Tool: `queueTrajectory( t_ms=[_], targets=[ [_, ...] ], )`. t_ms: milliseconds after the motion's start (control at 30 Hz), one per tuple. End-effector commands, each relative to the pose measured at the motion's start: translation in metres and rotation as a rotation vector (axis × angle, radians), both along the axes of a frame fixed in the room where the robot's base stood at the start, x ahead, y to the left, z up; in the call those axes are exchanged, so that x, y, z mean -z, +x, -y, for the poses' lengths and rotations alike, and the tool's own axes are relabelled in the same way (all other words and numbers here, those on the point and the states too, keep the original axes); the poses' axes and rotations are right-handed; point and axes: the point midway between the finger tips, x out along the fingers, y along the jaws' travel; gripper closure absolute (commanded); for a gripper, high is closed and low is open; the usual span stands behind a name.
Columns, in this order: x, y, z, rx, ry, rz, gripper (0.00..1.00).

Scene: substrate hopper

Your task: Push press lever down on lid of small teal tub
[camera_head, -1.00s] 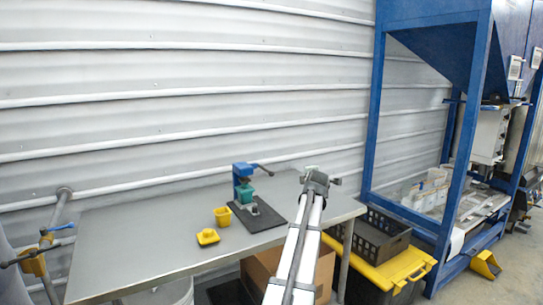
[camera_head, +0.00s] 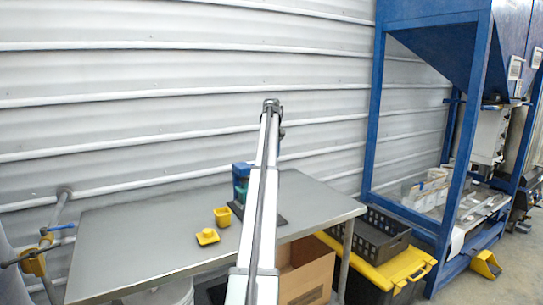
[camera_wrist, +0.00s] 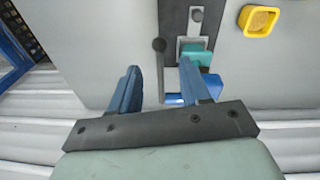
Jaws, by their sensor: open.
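The blue bench press (camera_head: 241,172) stands on the table, mostly hidden behind my arm in the head view. In the wrist view its blue body (camera_wrist: 182,97) is partly behind my right finger.
A yellow tub (camera_head: 222,216) and a yellow lid-like piece (camera_head: 208,237) lie left of the press on the grey table (camera_head: 130,245). The corrugated wall (camera_head: 150,120) is close behind. A blue hopper frame (camera_head: 370,120) and black crate (camera_head: 377,238) stand at right.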

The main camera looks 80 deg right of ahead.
Motion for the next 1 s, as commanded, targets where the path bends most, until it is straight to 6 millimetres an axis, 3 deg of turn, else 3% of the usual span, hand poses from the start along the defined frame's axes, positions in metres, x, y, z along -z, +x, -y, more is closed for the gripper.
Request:
queueTrajectory(
  t_ms=[33, 200, 567, 1000],
  targets=[
    [0.002, 0.002, 0.009, 0.045, 0.034, -0.006, 0.53],
    [0.01, 0.003, 0.012, 0.142, 0.097, -0.023, 0.53],
    [0.025, 0.003, 0.01, 0.155, 0.104, -0.025, 0.53],
    [0.072, 0.003, 0.01, 0.154, 0.103, -0.024, 0.53]
  ],
)
